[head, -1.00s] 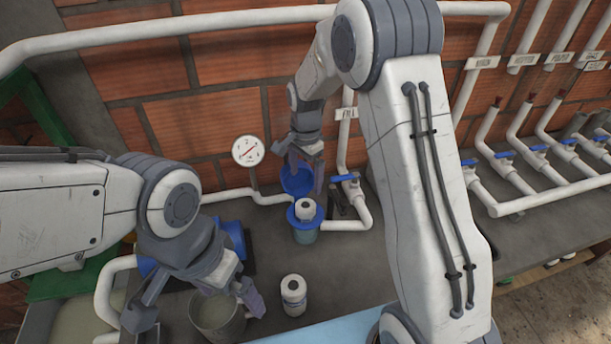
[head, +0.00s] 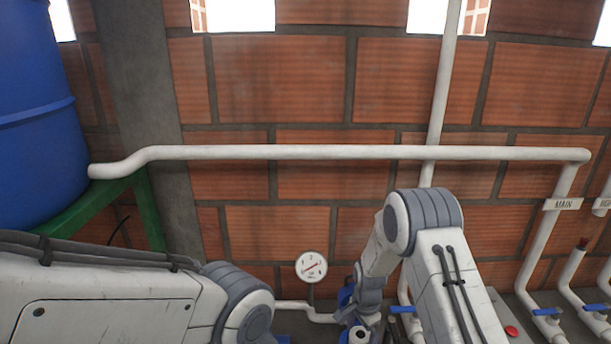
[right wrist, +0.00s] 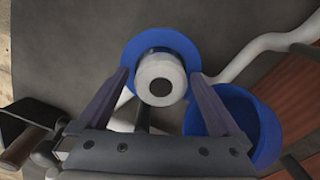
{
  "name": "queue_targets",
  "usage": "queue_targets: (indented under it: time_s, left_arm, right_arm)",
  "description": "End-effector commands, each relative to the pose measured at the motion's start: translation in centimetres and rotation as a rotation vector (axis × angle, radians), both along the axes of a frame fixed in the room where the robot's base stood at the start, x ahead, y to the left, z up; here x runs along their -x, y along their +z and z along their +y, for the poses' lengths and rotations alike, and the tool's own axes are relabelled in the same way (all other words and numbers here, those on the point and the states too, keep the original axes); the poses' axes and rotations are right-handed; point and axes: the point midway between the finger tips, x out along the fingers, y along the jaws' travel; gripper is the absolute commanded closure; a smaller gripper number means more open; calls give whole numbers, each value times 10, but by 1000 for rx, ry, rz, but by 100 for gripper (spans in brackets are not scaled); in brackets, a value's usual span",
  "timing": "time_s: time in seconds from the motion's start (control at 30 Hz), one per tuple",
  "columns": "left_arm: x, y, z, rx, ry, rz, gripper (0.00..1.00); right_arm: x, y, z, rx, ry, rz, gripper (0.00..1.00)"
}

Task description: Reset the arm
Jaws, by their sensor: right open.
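My right gripper (right wrist: 160,76) is open in the right wrist view. Its two fingers lie on either side of a white round cartridge (right wrist: 160,72) with a dark centre, which stands in a blue-rimmed housing (right wrist: 139,50). I cannot tell whether the fingers touch it. A blue bowl-shaped lid (right wrist: 262,128) lies beside the right finger. In the head view my right arm bends down to the bottom edge, near the white cartridge top (head: 358,335). My left arm enters at lower left, and its gripper is below the frame.
A pressure gauge (head: 311,266) stands before the brick wall. A white pipe (head: 300,152) crosses the wall. A blue tank (head: 40,120) on a green stand (head: 90,208) is at left. Labelled pipes and blue-handled valves (head: 545,312) are at right. Grey surface (right wrist: 65,60) left of the housing is clear.

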Motion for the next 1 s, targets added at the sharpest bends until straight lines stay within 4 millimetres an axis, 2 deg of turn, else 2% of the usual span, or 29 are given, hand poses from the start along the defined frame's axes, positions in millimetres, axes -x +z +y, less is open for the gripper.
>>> queue_targets:
  time_s: [0.03, 0.13, 0.4, 0.67, 0.87, 1.0]
  left_arm:
    - [0, -1, 0, -1, 0, 1, 0]
    - [0, -6, 0, -1, 1, 1, 0]
    - [0, -6, 0, -1, 1, 1, 0]
    - [0, -5, 0, -1, 1, 1, 0]
    - [0, 0, 0, -1, 0, 1, 0]
    - [0, -12, 0, -1, 1, 1, 0]
  right_arm:
    - [-2, 8, 0, -1, 0, -6, 0]
    - [-2, 16, 0, 0, 0, -4, 0]
    - [-1, 22, 0, 0, 0, -1, 0]
    - [-1, 20, 0, 0, 0, 0, 0]
    - [0, 1, 0, 0, 0, 0, 0]
    - [-3, 26, 0, 0, 0, -8, 0]
